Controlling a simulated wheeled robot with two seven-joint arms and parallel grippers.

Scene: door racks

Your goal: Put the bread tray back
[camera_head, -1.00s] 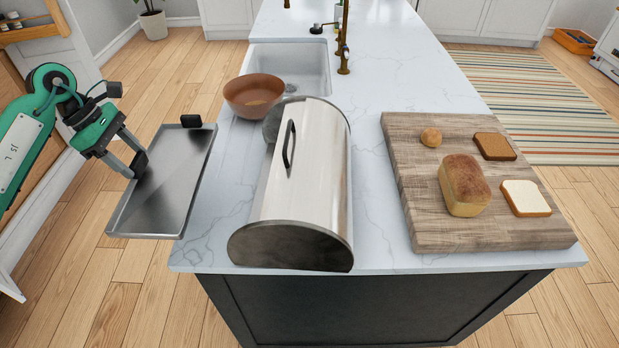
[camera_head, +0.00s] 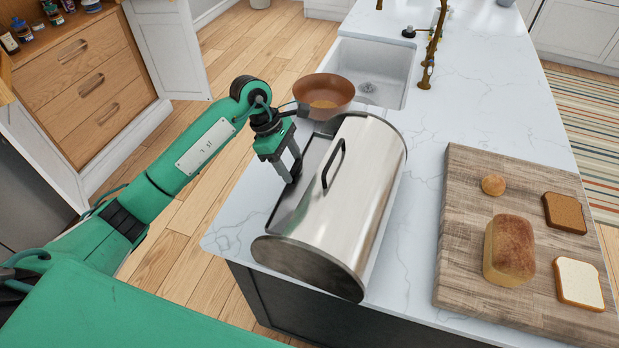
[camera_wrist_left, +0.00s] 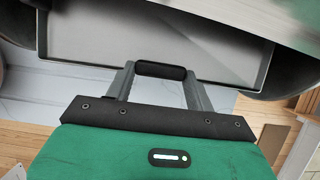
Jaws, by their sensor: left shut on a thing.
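The bread tray (camera_head: 287,208) is a dark grey metal tray with a low rim. In the head view it lies along the left side of the silver bread box (camera_head: 352,190), its right part hidden by the box. I cannot tell how far in it sits. My left gripper (camera_head: 292,174) is shut on the tray's black handle (camera_wrist_left: 160,70), at the tray's left side. In the left wrist view the tray (camera_wrist_left: 150,42) extends away from my left gripper (camera_wrist_left: 160,80), between the box's dark end pieces. My right gripper is not in view.
A brown bowl (camera_head: 323,92) stands just behind the box, near the sink (camera_head: 372,70). A cutting board (camera_head: 465,200) with a loaf (camera_head: 510,250), bread slices and a bun lies to the right. White countertop (camera_head: 415,215) is clear between box and board.

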